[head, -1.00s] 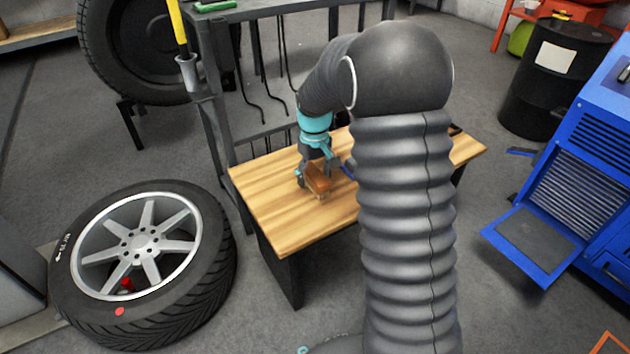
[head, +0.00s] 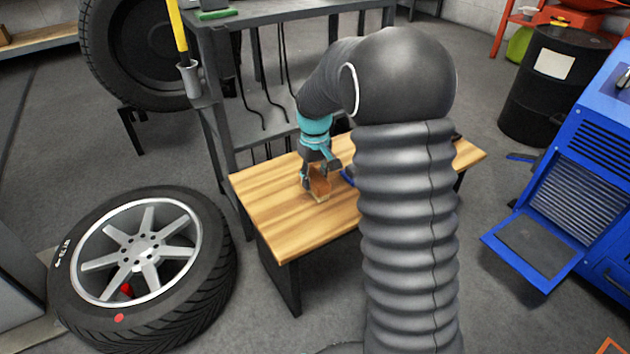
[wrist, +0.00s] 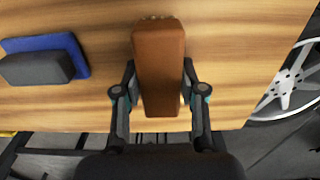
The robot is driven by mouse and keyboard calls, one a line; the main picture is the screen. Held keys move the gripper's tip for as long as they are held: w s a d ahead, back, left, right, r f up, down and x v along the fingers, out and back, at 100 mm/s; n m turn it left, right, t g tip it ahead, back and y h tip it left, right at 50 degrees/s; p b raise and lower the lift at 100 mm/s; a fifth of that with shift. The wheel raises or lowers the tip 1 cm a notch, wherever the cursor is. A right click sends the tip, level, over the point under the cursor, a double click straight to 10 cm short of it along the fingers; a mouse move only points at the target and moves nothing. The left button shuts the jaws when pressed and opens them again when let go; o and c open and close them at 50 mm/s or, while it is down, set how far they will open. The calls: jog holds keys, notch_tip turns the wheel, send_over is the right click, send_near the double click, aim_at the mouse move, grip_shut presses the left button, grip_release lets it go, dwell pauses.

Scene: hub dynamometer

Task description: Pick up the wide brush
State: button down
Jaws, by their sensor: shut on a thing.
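The wide brush (wrist: 158,62) has a brown block-shaped body and shows in the wrist view between my fingers. It also shows in the head view (head: 320,188), at the wooden bench top, partly hidden by my gripper. My gripper (head: 317,182) is shut on the brush, with one finger on each long side. In the wrist view my gripper (wrist: 159,98) grips the near part of the body, and the far end sticks out beyond the fingers. I cannot tell whether the brush touches the bench.
The wooden bench (head: 275,215) has clear room left of the brush. A blue and grey block-like item (wrist: 45,62) lies to the left in the wrist view. A wheel (head: 140,265) lies on the floor left of the bench. A grey rack (head: 215,130) stands behind.

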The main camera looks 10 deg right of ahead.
aim_at(314, 175)
notch_tip(314, 175, up, 3)
jog(key=shift+r, duration=0.1)
jog(key=s+d+r+p, duration=0.1)
jog(key=s+d+r, duration=0.5)
jog(key=d, duration=0.4)
jog(key=shift+r, duration=0.25)
